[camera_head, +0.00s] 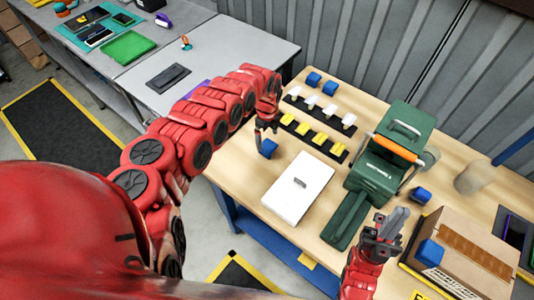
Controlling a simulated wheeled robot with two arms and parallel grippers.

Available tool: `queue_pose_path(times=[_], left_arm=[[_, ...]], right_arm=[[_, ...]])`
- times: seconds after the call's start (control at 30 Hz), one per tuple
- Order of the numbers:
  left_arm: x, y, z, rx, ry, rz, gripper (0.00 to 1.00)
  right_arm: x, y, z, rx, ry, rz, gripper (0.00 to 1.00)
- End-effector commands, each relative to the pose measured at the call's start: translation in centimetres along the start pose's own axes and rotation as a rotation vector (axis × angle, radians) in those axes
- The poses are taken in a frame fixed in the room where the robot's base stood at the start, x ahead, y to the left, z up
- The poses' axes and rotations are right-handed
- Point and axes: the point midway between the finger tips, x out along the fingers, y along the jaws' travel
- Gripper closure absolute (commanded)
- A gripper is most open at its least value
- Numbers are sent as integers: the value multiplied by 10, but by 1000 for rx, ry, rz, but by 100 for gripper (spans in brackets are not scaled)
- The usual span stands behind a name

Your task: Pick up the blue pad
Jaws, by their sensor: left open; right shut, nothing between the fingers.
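Several small blue pads show in the head view. One blue pad (269,148) lies on the wooden table (252,185) near its left edge, just below my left gripper (266,129) in the picture. My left gripper is open and points down, with nothing seen between its fingers; whether it touches that pad I cannot tell. Two more blue pads (313,79) (330,87) sit at the table's back left. Another blue pad (421,195) lies right of the green case, and one (430,253) is on the carton. My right gripper (393,220) is shut and empty, left of the carton.
A white box (299,188) lies flat near the front edge. A green case (377,172) with an orange handle stands beside it. Black strips with white (327,108) and yellow pieces (304,129) lie behind. A cardboard carton (465,240) stands at the right, a grey bench (210,60) at the left.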

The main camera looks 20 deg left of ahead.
Motion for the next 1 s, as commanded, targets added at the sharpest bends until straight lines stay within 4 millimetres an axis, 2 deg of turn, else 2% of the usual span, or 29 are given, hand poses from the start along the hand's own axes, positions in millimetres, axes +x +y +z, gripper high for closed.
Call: queue_pose_path(times=[0.17, 0.4, 0.67, 1.0], left_arm=[[16, -1, 0, 0, 0, -1, 0], [53, -3, 0, 1, -1, -4, 0], [53, -2, 1, 0, -1, -3, 0], [53, -2, 1, -1, -1, -3, 61]], right_arm=[[-13, -1, 2, 0, 1, 0, 100], [-41, -2, 7, 0, 0, 0, 100], [-40, -2, 7, 0, 1, 0, 100], [-40, -2, 7, 0, 1, 0, 100]])
